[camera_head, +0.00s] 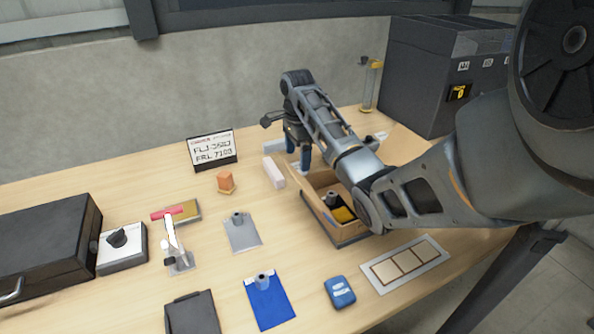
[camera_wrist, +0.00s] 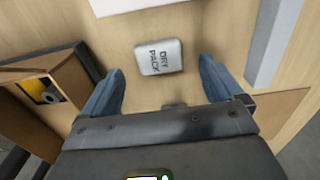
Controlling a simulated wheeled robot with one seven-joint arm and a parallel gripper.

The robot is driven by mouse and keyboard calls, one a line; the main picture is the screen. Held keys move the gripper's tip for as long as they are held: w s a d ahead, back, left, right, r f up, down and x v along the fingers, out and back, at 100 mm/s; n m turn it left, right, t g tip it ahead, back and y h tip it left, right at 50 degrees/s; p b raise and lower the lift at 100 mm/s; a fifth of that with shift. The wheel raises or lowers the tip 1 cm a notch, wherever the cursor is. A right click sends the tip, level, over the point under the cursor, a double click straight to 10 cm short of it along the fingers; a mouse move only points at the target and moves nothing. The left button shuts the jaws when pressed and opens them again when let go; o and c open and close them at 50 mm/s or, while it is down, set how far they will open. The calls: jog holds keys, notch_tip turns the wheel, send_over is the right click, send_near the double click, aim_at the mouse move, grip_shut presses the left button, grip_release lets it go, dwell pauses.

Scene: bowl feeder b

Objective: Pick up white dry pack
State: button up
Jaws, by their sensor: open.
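The white dry pack (camera_wrist: 159,57) lies flat on the wooden table in the wrist view, with "DRY PACK" printed on it. It sits just ahead of and between the two blue fingers of my gripper (camera_wrist: 160,88), which are spread apart with nothing between the tips. In the head view my gripper (camera_head: 304,158) points down at the table behind the cardboard box. I cannot make out the white pack clearly in the head view; the gripper and arm appear to hide it.
An open cardboard box (camera_head: 313,207) with black and yellow items stands close to my gripper. A pale pink block (camera_head: 273,172), an orange piece (camera_head: 225,182) and a sign (camera_head: 212,150) are to its left. A dark cabinet (camera_head: 425,70) stands at the back right. A blue pack (camera_head: 340,291) lies in front.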

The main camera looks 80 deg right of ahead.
aim_at(298, 167)
jog(key=shift+f, duration=1.7)
jog(key=c, duration=1.1)
jog(key=shift+c, duration=0.2)
